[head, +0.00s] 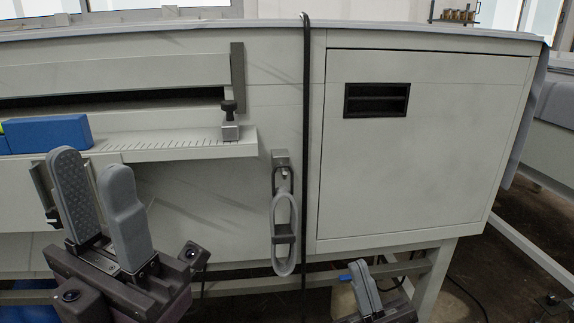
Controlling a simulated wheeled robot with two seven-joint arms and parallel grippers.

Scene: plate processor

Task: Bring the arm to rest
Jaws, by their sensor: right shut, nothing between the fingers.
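My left gripper (93,172) is at the lower left of the head view, in front of the plate processor's front panel. Its two grey padded fingers point up with a gap between them, and I see nothing held there. My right gripper (360,270) is low in the middle right, below the cabinet door. Its fingers are together and empty. Its lower part is cut off by the picture's bottom edge.
The plate processor (220,190) spans the view, with a ruled ledge (180,146), a blue block (48,134) and a door with a black handle (377,100). A grey loop (285,235) hangs from a bracket. Frame legs (433,280) stand near my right gripper.

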